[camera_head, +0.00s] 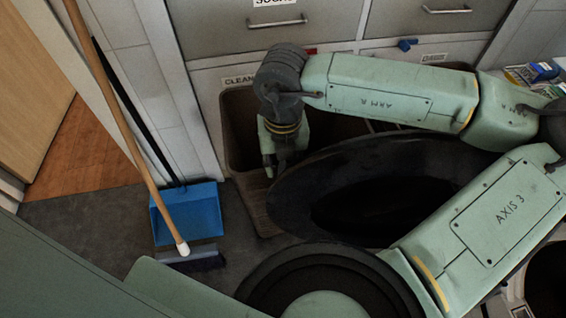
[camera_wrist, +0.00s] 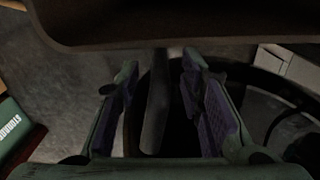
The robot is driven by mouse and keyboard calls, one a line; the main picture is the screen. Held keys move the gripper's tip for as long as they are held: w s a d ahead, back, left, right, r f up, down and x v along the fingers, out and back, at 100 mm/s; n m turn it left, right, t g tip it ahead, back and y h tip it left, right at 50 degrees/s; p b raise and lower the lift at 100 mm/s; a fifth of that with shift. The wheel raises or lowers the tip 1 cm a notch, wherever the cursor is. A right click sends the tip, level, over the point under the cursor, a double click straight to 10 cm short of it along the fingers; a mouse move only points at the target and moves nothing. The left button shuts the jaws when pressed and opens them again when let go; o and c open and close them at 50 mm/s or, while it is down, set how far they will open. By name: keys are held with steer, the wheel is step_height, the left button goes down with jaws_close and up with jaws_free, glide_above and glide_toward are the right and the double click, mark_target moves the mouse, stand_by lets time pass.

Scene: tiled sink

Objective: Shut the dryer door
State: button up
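The dryer door is a big, round, dark door (camera_head: 290,205) with a wide black rim, standing open in the middle of the head view. In the wrist view, part of a dark curved rim (camera_wrist: 270,88) shows on the right, probably the same door. My gripper (camera_head: 272,170) points down at the door's left edge; contact is hard to tell. In the wrist view my gripper's two purple-padded fingers (camera_wrist: 160,100) are apart. A narrow dark upright bar (camera_wrist: 155,110) shows between them, with gaps on both sides; I cannot tell which part it is. The dryer's opening is not clearly visible.
A brown bin (camera_head: 240,130) labelled "CLEAN" stands behind my gripper, and a brown edge crosses the wrist view's top. Grey drawers (camera_head: 340,30) with handles are at the back. A blue dustpan (camera_head: 187,213) and a wooden-handled broom (camera_head: 130,130) stand left. Dark floor (camera_head: 90,225) is open there.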

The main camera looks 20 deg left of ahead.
steer(key=shift+c, duration=0.4)
jaws_close()
stand_by(0.4)
